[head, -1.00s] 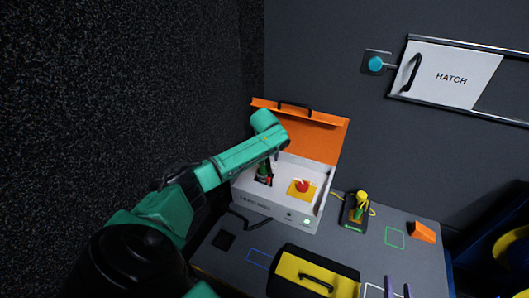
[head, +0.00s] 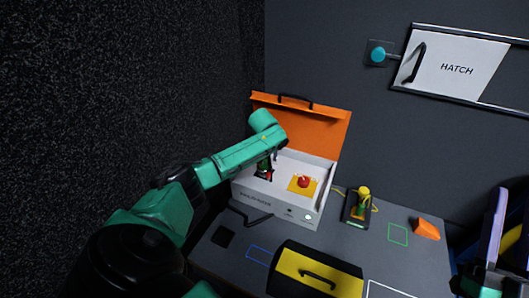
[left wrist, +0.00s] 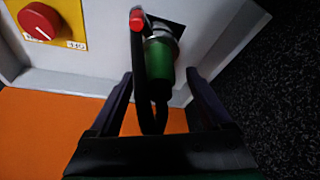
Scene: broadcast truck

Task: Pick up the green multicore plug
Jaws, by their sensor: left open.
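The green multicore plug (left wrist: 160,62) sits at a dark socket in the case's white panel, with a black loop and a red part (left wrist: 137,20) beside it in the left wrist view. My left gripper (left wrist: 158,90) is open, its two dark fingers on either side of the plug's lower part and the loop. I see no clear contact. In the head view the left gripper (head: 266,166) reaches into the open white case (head: 262,202) and partly hides the plug. My right gripper (head: 511,205) is at the right edge, fingers apart and empty.
The orange lid (head: 310,130) stands open behind. A yellow-topped item (head: 363,191), an orange wedge (head: 427,229) and a black-yellow box (head: 318,272) are on the table.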

